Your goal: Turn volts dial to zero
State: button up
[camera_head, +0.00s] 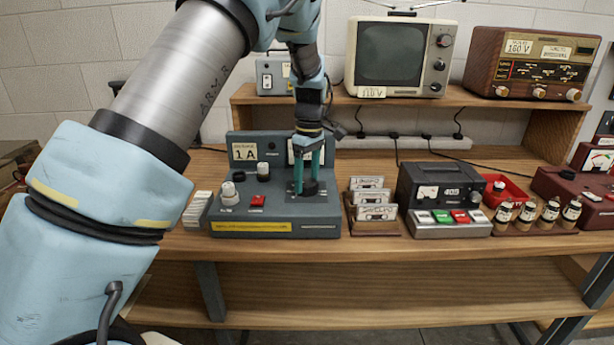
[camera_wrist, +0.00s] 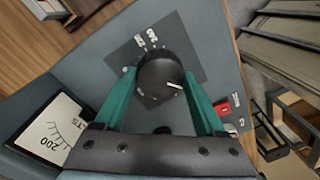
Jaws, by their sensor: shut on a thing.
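The blue-grey power unit (camera_head: 325,222) stands on the wooden bench. Its black volts dial (camera_wrist: 160,70) sits on a darker square plate with small white marks around it. A white pointer line shows on the dial's lower right in the wrist view; the setting it points to is too small to read. My gripper (camera_head: 307,182) comes down from above, its teal fingers shut on either side of the dial. The fingers also show in the wrist view (camera_wrist: 160,90). A meter card (camera_wrist: 52,130) with part of "VOLTS" and "200" shows at the lower left there.

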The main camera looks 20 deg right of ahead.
aim_at(308, 180)
jog(key=shift+w+n, duration=0.1)
jog(key=shift+n, duration=0.2)
jog(key=o, duration=1.3)
jog(key=shift+o, duration=0.2)
notch_tip(308, 180, up, 11)
jog(key=b, duration=0.2)
jog(key=shift+w+d, duration=0.15)
jog(key=shift+d, duration=0.15)
jog(key=shift+f, duration=0.1)
